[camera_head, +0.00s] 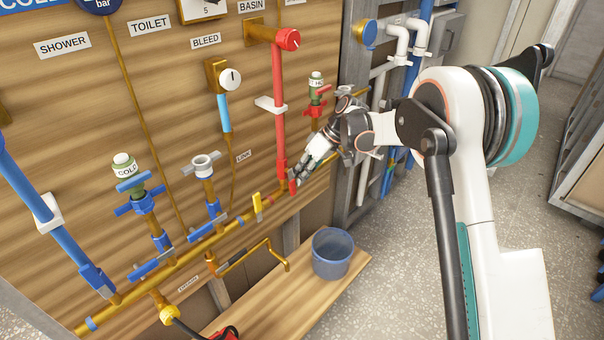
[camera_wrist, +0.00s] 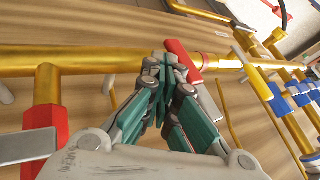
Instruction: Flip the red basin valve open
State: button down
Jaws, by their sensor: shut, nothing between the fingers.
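The red basin pipe (camera_head: 278,100) runs down the panel from beneath the BASIN label. At its lower end, near the brass pipe, is a small red valve lever (camera_head: 292,184). A red lever also shows in the wrist view (camera_wrist: 180,55), just beyond and to the right of the fingertips, across the brass pipe. My gripper (camera_head: 297,178) is beside the lever, coming in from the upper right. In the wrist view my gripper's fingers (camera_wrist: 164,64) meet at the tips with nothing between them. I cannot tell whether they touch the lever.
A yellow lever (camera_head: 257,203) sits on the brass pipe to the left. A red-handled HOT valve (camera_head: 315,105) is close to my wrist. A grey-blue bucket (camera_head: 333,254) stands on the wooden shelf below. Blue levers (camera_head: 152,267) line the pipe at lower left.

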jog(key=shift+s+a+f+p, duration=0.25)
jog(key=shift+s+a+p, duration=0.2)
jog(key=shift+s+p, duration=0.1)
